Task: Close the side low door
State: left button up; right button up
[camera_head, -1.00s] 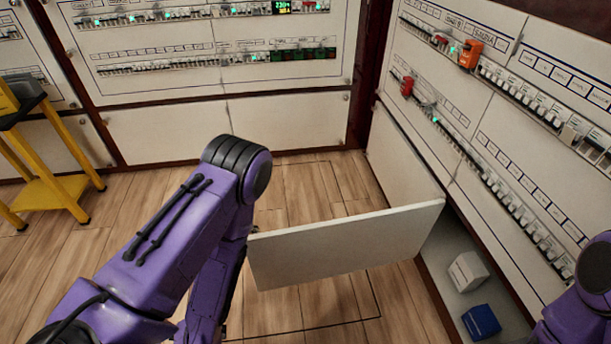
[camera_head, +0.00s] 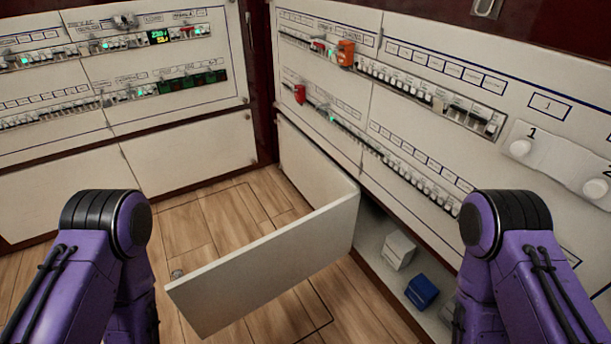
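The side low door (camera_head: 270,262) is a white panel below the right-hand breaker wall. It stands wide open, swung out over the wooden floor, with a small knob (camera_head: 177,274) near its free left end. The low compartment (camera_head: 372,236) behind it is exposed. My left arm comes in at the lower left, beside the free end of the door. My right arm is at the lower right, in front of the breaker wall. Both grippers are below the picture or hidden behind my arm links, so their fingers do not show.
A white box (camera_head: 398,250) and a blue box (camera_head: 421,291) sit in the open compartment. The right breaker wall (camera_head: 400,110) rises above it, with switches, an orange device (camera_head: 346,53) and round knobs. Bare wooden floor (camera_head: 225,222) lies behind the door.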

aim_at(215, 295)
jog(key=z, duration=0.05)
jog(key=k, duration=1.05)
jog(key=u, duration=1)
jog(key=i, duration=1.5)
jog(key=z, duration=1.1)
